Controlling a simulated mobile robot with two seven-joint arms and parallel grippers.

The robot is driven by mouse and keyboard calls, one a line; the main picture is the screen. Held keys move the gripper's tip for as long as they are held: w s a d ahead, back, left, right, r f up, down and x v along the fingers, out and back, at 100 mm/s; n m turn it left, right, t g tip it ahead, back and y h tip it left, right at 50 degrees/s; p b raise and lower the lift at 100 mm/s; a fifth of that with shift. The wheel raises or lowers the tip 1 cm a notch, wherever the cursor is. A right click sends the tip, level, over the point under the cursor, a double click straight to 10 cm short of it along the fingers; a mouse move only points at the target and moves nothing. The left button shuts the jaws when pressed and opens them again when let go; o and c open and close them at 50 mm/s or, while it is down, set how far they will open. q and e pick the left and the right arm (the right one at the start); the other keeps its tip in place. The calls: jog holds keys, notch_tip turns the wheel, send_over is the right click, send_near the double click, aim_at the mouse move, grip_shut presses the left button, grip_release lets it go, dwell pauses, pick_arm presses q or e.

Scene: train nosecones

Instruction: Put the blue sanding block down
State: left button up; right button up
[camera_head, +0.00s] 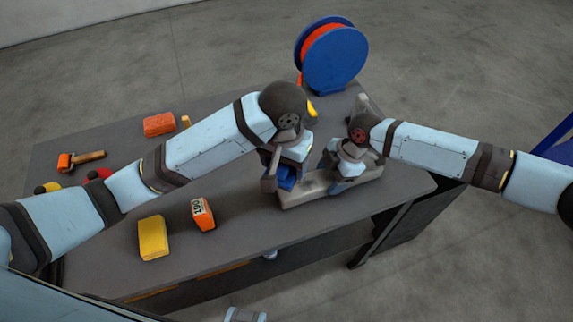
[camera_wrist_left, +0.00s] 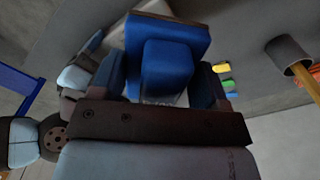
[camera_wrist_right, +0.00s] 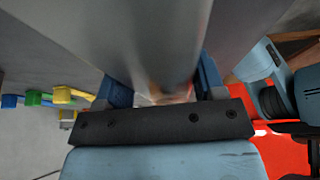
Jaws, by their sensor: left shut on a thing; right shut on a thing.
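The blue sanding block (camera_wrist_left: 168,35) is between the fingers of my left gripper (camera_wrist_left: 165,85), which is shut on it. In the head view the block (camera_head: 287,177) shows partly below my left gripper (camera_head: 279,172), near the grey part's left end; I cannot tell whether they touch. The grey part (camera_head: 310,191), perhaps a nosecone, lies near the table's right end. My right gripper (camera_head: 349,160) is shut on it, and its grey surface (camera_wrist_right: 145,40) fills the middle of the right wrist view. The right fingertips are mostly hidden.
On the table (camera_head: 250,235) are a yellow block (camera_head: 153,238), an orange labelled block (camera_head: 202,214), an orange-red block (camera_head: 159,124) and a hammer (camera_head: 80,160). A blue reel (camera_head: 335,58) stands at the back. Bare tabletop lies left of the grey part.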

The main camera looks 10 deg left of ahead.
pick_arm(q)
jog(key=s+a+f+n, duration=0.2)
jog(key=a+n, duration=0.2)
jog(key=a, duration=1)
jog(key=s+a+f+n, duration=0.1)
jog(key=a+n, duration=0.2)
jog(key=a, duration=1.2)
jog(key=n, duration=0.2)
send_over(102, 258)
jog(key=f, duration=0.1)
notch_tip(102, 258, down, 9)
jog(key=shift+d+f, duration=0.1)
jog(key=o, duration=0.9)
jog(key=shift+f, duration=0.1)
